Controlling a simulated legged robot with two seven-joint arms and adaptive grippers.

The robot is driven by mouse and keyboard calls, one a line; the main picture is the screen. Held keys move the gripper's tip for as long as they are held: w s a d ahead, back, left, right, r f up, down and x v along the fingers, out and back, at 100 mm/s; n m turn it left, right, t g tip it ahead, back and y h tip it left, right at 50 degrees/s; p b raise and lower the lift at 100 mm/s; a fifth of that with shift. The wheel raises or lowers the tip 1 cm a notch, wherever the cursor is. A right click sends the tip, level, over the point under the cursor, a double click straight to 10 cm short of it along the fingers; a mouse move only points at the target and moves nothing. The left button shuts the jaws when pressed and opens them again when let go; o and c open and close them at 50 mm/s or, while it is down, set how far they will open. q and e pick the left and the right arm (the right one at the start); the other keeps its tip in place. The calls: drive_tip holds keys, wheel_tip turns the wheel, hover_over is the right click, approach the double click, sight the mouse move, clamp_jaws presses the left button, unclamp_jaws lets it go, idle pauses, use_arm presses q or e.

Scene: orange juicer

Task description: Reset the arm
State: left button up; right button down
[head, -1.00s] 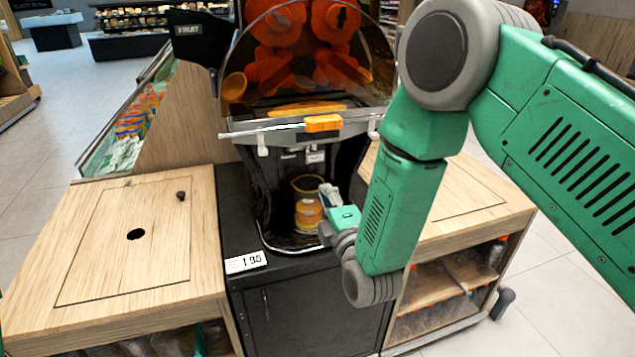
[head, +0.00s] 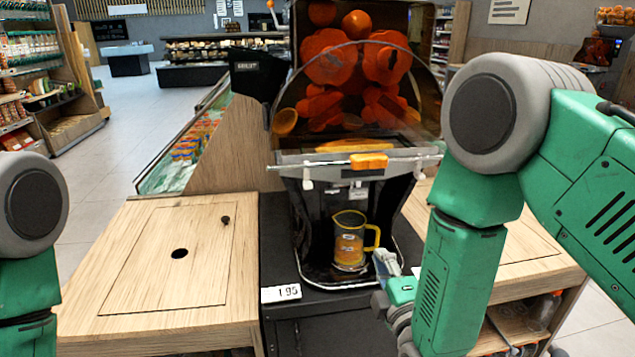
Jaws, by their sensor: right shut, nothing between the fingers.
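The orange juicer (head: 355,140) stands in the middle on a black cabinet, with oranges behind its curved clear cover. A yellow-rimmed jug (head: 350,240) with a handle on its right stands upright in the juicer's lower bay. My right gripper (head: 385,262) is shut and empty, just to the right of the jug and a little in front of it, apart from the handle. My left arm (head: 35,215) shows at the left edge, but its gripper is out of view.
A wooden counter (head: 130,285) with a round hole and a small dark knob (head: 225,220) is at the left. Another wooden counter (head: 500,250) lies behind my right arm. A price tag (head: 281,293) sits at the cabinet's front edge. The left counter top is mostly clear.

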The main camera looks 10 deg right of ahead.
drive_tip(key=s+d+f+m+g, duration=0.2)
drive_tip(key=s+f+m+g, duration=0.3)
drive_tip(key=f, duration=0.4)
drive_tip(key=s+d+f+m+g, duration=0.3)
drive_tip(key=s+f+g, duration=0.1)
drive_tip(key=s+f, duration=0.45)
drive_tip(key=s+d+f+m+g, duration=0.2)
drive_tip(key=s+f+m+g, duration=0.1)
drive_tip(key=s, duration=0.7)
drive_tip(key=s+d+f+m+g, duration=0.2)
drive_tip(key=s+m+g, duration=0.4)
drive_tip(key=s, duration=0.3)
drive_tip(key=shift+s+d+f+h, duration=0.2)
drive_tip(key=shift+s+f+h, duration=0.15)
drive_tip(key=shift+f, duration=0.5)
drive_tip(key=shift+w, duration=0.15)
